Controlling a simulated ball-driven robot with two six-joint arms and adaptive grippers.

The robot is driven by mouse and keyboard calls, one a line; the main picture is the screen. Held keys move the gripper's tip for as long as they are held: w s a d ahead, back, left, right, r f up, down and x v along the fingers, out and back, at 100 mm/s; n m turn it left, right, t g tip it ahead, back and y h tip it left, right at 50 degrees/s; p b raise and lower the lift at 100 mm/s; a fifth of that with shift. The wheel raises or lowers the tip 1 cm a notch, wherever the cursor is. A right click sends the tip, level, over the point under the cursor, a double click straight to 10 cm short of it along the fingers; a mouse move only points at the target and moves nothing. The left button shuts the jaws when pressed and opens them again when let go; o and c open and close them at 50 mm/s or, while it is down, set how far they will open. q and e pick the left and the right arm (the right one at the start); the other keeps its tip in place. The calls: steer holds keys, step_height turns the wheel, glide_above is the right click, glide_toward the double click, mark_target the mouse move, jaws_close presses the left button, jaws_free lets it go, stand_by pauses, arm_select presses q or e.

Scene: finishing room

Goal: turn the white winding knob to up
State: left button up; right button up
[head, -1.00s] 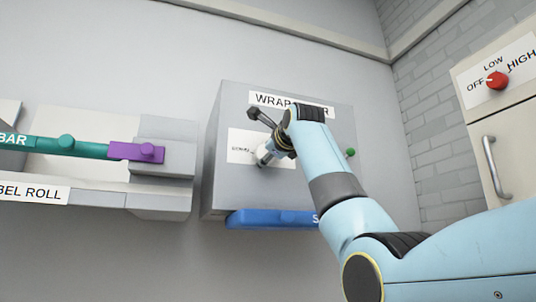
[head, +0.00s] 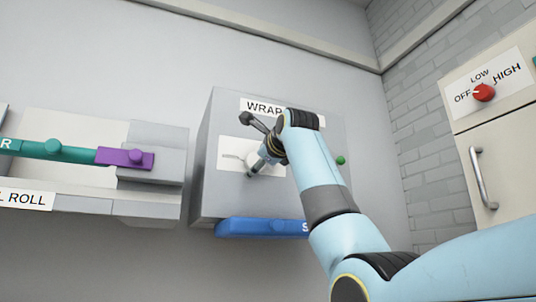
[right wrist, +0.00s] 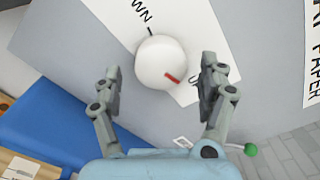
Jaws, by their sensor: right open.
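The white winding knob (right wrist: 158,58) is round with a red mark. It sits on a white label plate (right wrist: 199,28) on the grey wrapper box. In the right wrist view the red mark points to the lower right, roughly toward a letter "U" partly hidden by a finger; "WN" reads at the top. My right gripper (right wrist: 162,88) is open, its fingers to either side below the knob, with no clear contact. In the head view my right gripper (head: 254,170) is at the plate and partly hides the knob. My left gripper is not in view.
A blue bar (head: 262,228) runs along the bottom of the box. A green button (head: 340,160) is right of the plate. A red dial (head: 484,92) is on a cabinet at right. A teal bar with a purple block (head: 125,157) is at left.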

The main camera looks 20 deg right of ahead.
steer(key=s, duration=1)
steer(key=shift+s+f, duration=0.15)
steer(key=shift+s, duration=0.1)
steer(key=shift+d, duration=0.1)
